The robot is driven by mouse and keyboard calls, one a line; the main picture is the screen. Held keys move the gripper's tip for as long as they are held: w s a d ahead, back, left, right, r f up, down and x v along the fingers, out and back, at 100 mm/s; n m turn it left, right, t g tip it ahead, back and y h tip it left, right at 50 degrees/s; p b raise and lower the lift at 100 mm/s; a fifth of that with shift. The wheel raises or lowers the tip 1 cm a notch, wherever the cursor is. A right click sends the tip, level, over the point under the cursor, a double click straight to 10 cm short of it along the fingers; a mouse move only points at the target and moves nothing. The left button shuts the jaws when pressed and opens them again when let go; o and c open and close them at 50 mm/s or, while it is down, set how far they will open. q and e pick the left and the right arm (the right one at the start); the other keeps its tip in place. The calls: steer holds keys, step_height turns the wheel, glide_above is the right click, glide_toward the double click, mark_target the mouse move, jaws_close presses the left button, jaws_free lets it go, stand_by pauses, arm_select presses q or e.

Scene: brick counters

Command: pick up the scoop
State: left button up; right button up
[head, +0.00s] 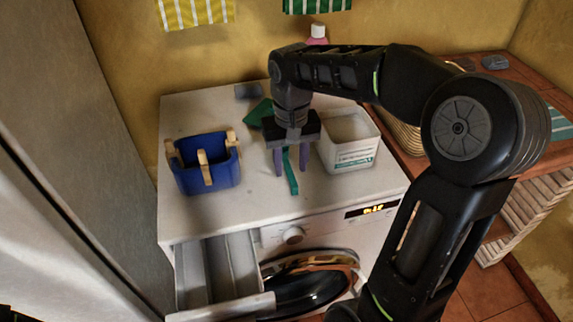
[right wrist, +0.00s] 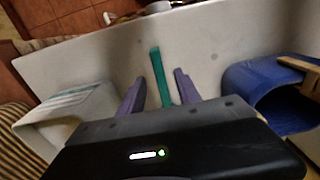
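The scoop is teal green and lies on the white washing machine top. Its narrow handle (head: 292,178) points toward the front, and a wider green part (head: 261,112) shows behind my gripper; the stretch between is hidden. My right gripper (head: 292,171) points down over the handle, with its purple fingers apart, one on each side. In the right wrist view, the handle (right wrist: 159,72) runs between the two spread fingers (right wrist: 160,82), with a gap visible on both sides. My left gripper is not in view.
A blue bin with wooden pegs (head: 222,176) stands left of the gripper. A white tub (head: 358,155) stands close on its right. A small grey object (head: 248,91) lies at the back. The machine's detergent drawer (head: 222,301) is open in front. The front strip of the top is clear.

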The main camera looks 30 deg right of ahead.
steer(key=shift+f, duration=1.15)
steer(key=shift+f, duration=0.2)
steer(key=shift+c, duration=0.3)
jaws_close()
stand_by(0.5)
